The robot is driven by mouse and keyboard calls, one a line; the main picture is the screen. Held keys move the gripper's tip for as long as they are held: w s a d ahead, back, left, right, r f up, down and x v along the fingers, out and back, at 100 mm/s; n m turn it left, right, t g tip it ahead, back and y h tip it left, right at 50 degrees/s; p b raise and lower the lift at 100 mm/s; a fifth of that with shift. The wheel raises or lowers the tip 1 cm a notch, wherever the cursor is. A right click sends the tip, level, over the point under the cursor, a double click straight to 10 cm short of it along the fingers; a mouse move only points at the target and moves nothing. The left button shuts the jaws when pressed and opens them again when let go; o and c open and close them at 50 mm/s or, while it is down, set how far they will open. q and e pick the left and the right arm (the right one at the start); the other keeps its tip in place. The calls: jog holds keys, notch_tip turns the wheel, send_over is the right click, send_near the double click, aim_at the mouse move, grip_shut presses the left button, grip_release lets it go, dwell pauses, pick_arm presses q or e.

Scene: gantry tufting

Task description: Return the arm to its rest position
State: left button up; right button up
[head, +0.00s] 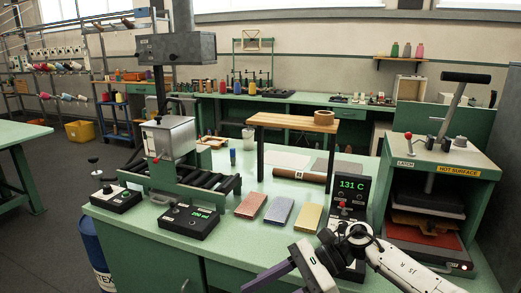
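My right arm (400,265) comes in from the lower right, in front of the green bench. Its gripper (272,287) is at the bottom edge, low in front of the bench. Two dark purple fingers point to the lower left with a gap between them, so it looks open, and I see nothing held. The fingertips are partly cut off by the picture's edge. My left arm and gripper are not in view.
The green bench (150,225) carries a gantry machine (170,140), a control box (188,221), three coloured blocks (280,211), a 131 C display (349,190) and a small wooden-topped stand (292,122). A heat press (440,190) marked hot surface stands right. A blue drum (95,255) is lower left.

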jog(key=s+a+r+m+t+y, duration=0.15)
jog(key=a+m+t+y, duration=0.5)
jog(key=m, duration=0.65)
jog(key=s+d+f+m+t+h, duration=0.1)
jog(key=d+f+m+t+h, duration=0.55)
jog(key=m, duration=0.85)
jog(key=s+d+f+m+t+h, duration=0.2)
jog(key=d+f+m+t+h, duration=0.4)
jog(key=m, duration=0.9)
jog(key=s+d+f+m+g+h, duration=0.2)
jog(key=s+d+f+m, duration=0.3)
jog(key=s, duration=0.4)
jog(key=s+d+f+m+g+h, duration=0.2)
jog(key=s+d+f+m+g, duration=0.3)
jog(key=f, duration=0.5)
jog(key=s+d+m, duration=0.1)
jog(key=s+m, duration=0.1)
jog(key=s, duration=0.1)
jog(key=shift+s+f, duration=0.25)
jog(key=shift+s, duration=0.15)
